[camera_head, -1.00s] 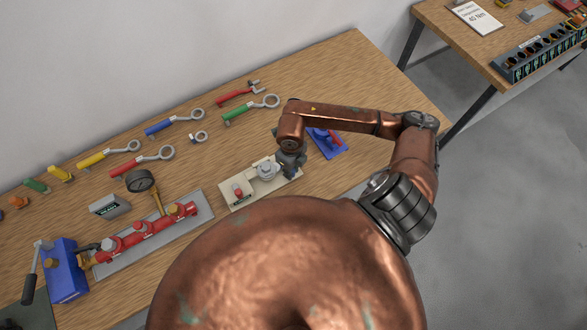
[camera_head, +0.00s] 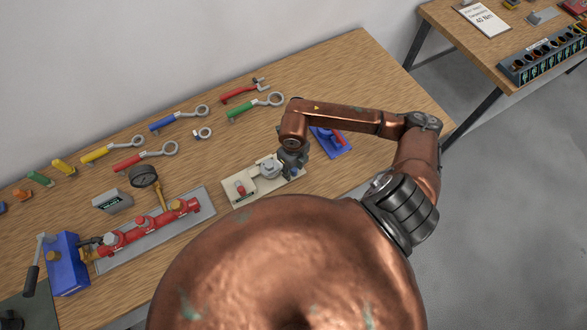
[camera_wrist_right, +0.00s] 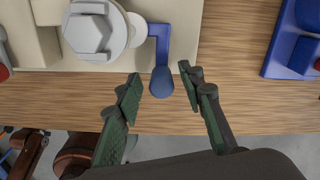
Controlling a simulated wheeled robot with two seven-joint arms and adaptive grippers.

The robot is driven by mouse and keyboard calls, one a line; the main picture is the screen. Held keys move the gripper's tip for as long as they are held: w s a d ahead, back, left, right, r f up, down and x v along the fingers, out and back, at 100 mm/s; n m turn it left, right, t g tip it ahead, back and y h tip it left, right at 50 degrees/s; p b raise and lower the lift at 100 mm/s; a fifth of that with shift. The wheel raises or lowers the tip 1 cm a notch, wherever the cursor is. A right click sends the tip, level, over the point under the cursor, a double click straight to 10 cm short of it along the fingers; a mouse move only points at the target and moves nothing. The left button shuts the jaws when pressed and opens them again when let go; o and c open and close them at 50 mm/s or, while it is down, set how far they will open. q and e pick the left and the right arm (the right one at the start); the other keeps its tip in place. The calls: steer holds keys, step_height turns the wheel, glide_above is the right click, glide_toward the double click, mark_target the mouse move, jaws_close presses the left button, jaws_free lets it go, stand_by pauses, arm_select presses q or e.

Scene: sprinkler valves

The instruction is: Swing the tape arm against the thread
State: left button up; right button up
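The tape arm (camera_wrist_right: 163,45) is a blue bent lever with a rounded blue handle, seen in the right wrist view. It is attached beside a grey round fitting with a hex head (camera_wrist_right: 93,33) on a cream base (camera_wrist_right: 45,50). Any thread on the fitting is not clearly visible. My right gripper (camera_wrist_right: 162,82) is open, its two green-padded fingers on either side of the handle with a gap on each side. In the head view my right gripper (camera_head: 293,161) is at the right part of the cream base (camera_head: 262,191) and hides the tape arm. My left gripper is not in view.
A blue tray with a red tool (camera_head: 331,141) lies right of the base. Left are a red manifold (camera_head: 150,228) with a gauge (camera_head: 144,176) and a blue pump (camera_head: 66,266). Several coloured wrenches (camera_head: 179,119) lie behind. Bare wood lies at the back right.

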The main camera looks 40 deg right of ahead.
step_height(320, 180, up, 12)
stand_by(0.7)
stand_by(0.5)
